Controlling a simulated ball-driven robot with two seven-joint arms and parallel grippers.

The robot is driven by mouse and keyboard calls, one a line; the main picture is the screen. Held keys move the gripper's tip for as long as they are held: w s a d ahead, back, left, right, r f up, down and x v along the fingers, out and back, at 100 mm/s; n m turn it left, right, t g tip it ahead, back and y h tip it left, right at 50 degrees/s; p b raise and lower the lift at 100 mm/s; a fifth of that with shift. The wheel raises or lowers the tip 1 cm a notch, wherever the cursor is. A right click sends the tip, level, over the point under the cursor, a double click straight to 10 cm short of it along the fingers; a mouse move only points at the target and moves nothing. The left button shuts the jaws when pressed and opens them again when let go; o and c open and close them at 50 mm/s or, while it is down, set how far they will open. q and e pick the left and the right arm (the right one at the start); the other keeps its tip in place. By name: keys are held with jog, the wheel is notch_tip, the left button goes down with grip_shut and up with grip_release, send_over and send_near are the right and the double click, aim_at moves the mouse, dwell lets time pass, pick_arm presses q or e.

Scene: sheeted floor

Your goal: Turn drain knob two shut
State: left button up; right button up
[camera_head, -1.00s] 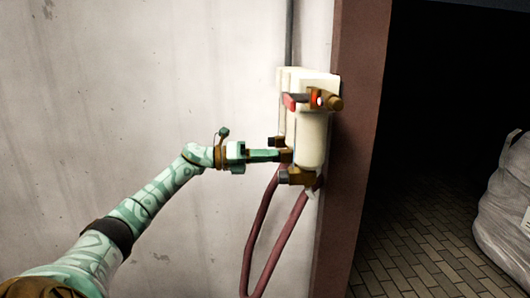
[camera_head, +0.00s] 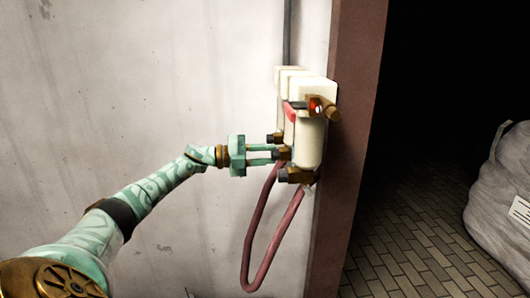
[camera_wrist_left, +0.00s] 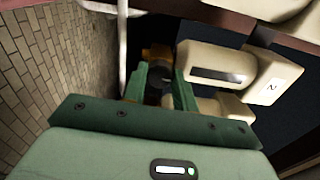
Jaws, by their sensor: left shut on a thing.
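Cream filter housings (camera_head: 310,138) hang in a row on the wall, with dark-capped brass drain knobs low on their left side. The middle drain knob (camera_head: 283,154) lies at the fingertips of my left gripper (camera_head: 274,153). Another knob (camera_head: 273,138) sits just above and behind it, and a nearer one (camera_head: 284,175) sits below. In the left wrist view, the green fingers (camera_wrist_left: 159,88) are on either side of a dark knob (camera_wrist_left: 154,92), with brass (camera_wrist_left: 157,53) beyond it. My left gripper is shut on this knob. My right gripper is not in view.
A dark red hose (camera_head: 253,235) loops below the housings. A brass fitting with a red part (camera_head: 316,106) sits at the top. A brown post (camera_head: 348,140) stands close on the right, with a dark opening beyond. A grey sack (camera_head: 495,205) stands on the brick floor.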

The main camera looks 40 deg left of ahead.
pick_arm(q)
jog(key=shift+n, duration=0.3)
dwell(0.4)
jog(key=o, duration=1)
jog(key=shift+a, duration=0.1)
jog(key=shift+c, duration=0.2)
jog(key=shift+s, duration=0.1)
jog(key=p+v, duration=0.1)
jog(key=v, duration=1.5)
jog(key=shift+s, duration=0.1)
